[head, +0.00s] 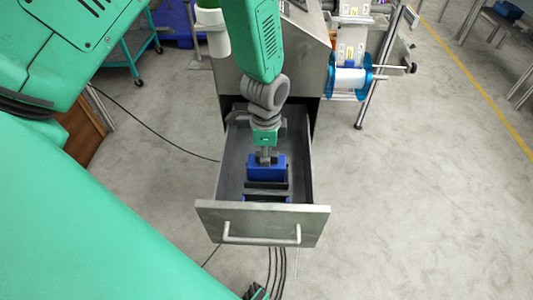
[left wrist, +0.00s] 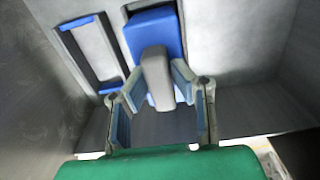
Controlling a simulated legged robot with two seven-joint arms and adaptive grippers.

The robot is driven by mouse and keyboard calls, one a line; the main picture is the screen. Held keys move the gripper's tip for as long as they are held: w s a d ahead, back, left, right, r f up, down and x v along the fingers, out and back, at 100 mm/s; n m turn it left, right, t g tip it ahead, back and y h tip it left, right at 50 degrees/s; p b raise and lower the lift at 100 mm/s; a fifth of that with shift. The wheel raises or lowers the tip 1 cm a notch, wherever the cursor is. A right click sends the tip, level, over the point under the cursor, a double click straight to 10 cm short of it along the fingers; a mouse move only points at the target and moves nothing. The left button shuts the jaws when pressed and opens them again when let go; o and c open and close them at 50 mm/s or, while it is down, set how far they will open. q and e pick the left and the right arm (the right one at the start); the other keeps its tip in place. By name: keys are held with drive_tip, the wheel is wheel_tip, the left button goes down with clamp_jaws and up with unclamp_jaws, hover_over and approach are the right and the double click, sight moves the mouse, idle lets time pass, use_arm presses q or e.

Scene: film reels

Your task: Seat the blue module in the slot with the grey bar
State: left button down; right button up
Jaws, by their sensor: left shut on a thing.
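The blue module (head: 267,170) is inside the open metal drawer (head: 228,185), below my left gripper (head: 267,153). In the left wrist view the blue module (left wrist: 152,32) has a grey upright grip (left wrist: 157,80) between my left gripper's fingers (left wrist: 158,88), which are shut on it. A dark-edged rectangular slot frame (left wrist: 88,48) lies beside the module on the left in that view. I cannot tell how deep the module sits or pick out the grey bar that marks a slot. My right gripper is not in view.
The drawer's front panel with its handle (head: 268,239) closes the near side, and its walls are close around the gripper. A metal cabinet (head: 310,58) stands behind. A blue reel (head: 362,80) is at the right. Cables cross the floor.

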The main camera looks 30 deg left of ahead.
use_arm(q)
drive_tip(key=shift+p, duration=0.35)
drive_tip(key=shift+f, duration=0.45)
idle(0.6)
drive_tip(key=c, duration=1.7)
unclamp_jaws()
wheel_tip(320, 180, up, 11)
drive_tip(key=p, duration=1)
